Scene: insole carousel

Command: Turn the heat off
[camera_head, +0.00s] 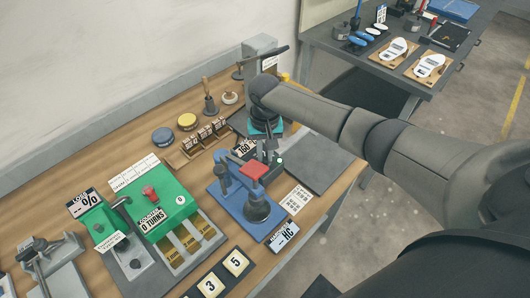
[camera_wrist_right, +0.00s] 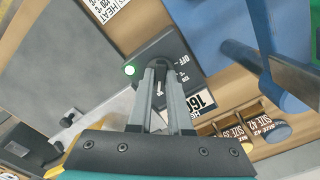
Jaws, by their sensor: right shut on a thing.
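The lamp also shows in the head view (camera_head: 280,161). My right gripper (camera_wrist_right: 163,68) points down over this box, its two fingers shut on the heat knob, which they mostly hide. A display reading 160 (camera_wrist_right: 203,100) sits beside the box; it also shows in the head view (camera_head: 245,148). In the head view my right gripper (camera_head: 267,152) reaches down behind the blue press. My left gripper is in neither view.
The blue press (camera_head: 238,190) with a red pad stands close in front of the box. A grey plate (camera_head: 318,160) lies to its right. A green machine (camera_head: 155,212) stands at left. Stamps and tins line the wall side. Another table (camera_head: 345,58) holds insoles on boards.

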